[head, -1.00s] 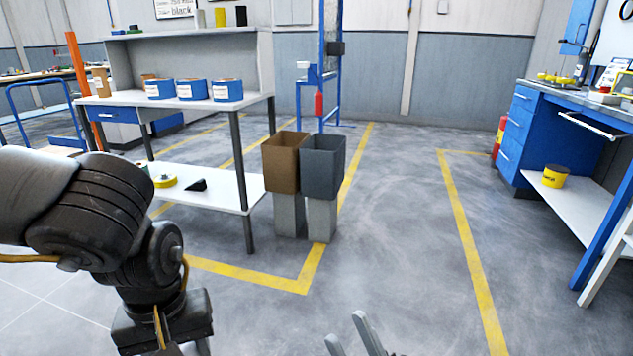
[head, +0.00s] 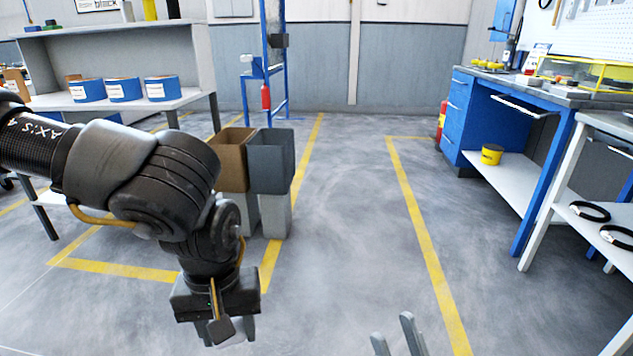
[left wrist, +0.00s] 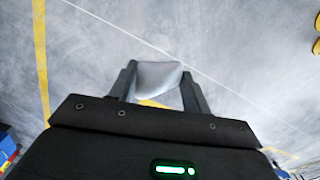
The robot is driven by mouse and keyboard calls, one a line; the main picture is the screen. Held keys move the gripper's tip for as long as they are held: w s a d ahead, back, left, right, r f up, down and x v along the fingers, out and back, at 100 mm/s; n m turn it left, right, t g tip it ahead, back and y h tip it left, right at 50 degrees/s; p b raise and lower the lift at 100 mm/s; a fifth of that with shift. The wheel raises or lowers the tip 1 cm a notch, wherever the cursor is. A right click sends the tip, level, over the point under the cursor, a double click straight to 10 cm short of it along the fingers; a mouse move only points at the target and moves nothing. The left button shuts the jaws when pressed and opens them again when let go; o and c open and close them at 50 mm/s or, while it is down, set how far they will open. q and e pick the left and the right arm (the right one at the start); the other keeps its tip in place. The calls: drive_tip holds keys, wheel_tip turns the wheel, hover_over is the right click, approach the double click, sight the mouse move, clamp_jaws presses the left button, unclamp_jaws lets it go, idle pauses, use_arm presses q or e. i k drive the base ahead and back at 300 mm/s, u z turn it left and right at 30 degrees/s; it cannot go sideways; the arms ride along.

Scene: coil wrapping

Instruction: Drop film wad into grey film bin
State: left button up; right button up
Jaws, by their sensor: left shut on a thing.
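The grey film bin (head: 271,165) is an open-topped box on a light grey pedestal, left of centre in the head view. My left gripper (head: 236,328) hangs in front of and below the bins in that view, apart from them. In the left wrist view, my left gripper (left wrist: 160,85) is shut on a pale, greyish film wad (left wrist: 158,75) held between its fingers above the floor. In the head view the wad is mostly hidden by the gripper. My right gripper (head: 396,340) shows at the bottom edge, its two fingers apart with nothing visible between them.
A brown bin (head: 232,160) stands directly left of the grey one, partly behind my left arm. A workbench with blue-and-white rolls (head: 123,89) is at the left. A blue bench (head: 497,125) is at the right. The floor (head: 345,230) in the middle is clear.

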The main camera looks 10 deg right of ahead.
sight(260, 193)
drive_tip(key=z, duration=0.05)
drive_tip(key=i, duration=1)
